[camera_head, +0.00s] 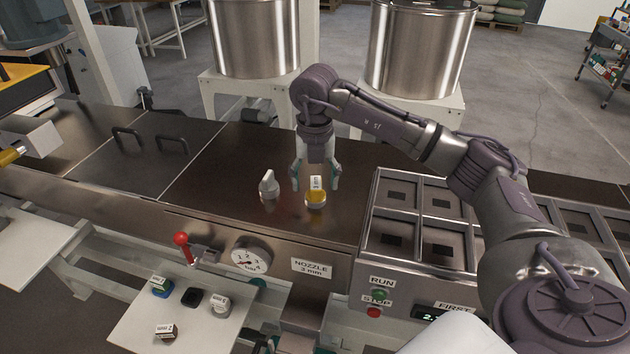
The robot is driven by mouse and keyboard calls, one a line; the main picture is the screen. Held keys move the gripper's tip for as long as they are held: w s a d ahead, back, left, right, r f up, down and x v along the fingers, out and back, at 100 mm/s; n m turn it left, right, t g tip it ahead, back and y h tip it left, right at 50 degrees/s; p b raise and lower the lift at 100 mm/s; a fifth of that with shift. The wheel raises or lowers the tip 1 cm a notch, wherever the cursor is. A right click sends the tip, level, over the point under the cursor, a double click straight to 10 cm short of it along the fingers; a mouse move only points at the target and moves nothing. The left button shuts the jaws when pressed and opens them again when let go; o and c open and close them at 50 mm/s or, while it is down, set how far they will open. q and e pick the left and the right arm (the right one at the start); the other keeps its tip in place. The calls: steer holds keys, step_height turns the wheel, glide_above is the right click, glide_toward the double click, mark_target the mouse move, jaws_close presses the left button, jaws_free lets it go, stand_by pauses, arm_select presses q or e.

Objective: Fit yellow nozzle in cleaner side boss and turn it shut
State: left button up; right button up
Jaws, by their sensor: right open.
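The yellow nozzle (316,199) stands on the dark steel bench top, with a white tag above it that seems to read 3 mm. My right gripper (317,185) is open, its fingers pointing down on either side of the tag, just above and behind the nozzle. I cannot tell whether the fingers touch it. A grey pointed knob (268,187) stands to the left of the nozzle. I cannot make out which part is the cleaner side boss, or whether the nozzle sits in a fitting. My left gripper is not in view.
A plate (311,268) on the bench front reads NOZZLE 3 mm. A gauge (251,256) and a red-knobbed lever (181,240) are left of it. A low white shelf (208,325) holds several tagged nozzles. A compartmented steel tray (369,215) stands right of the gripper.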

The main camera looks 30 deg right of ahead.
mark_target(315, 183)
steer(key=shift+r+p, duration=1.4)
steer(key=shift+r, duration=0.9)
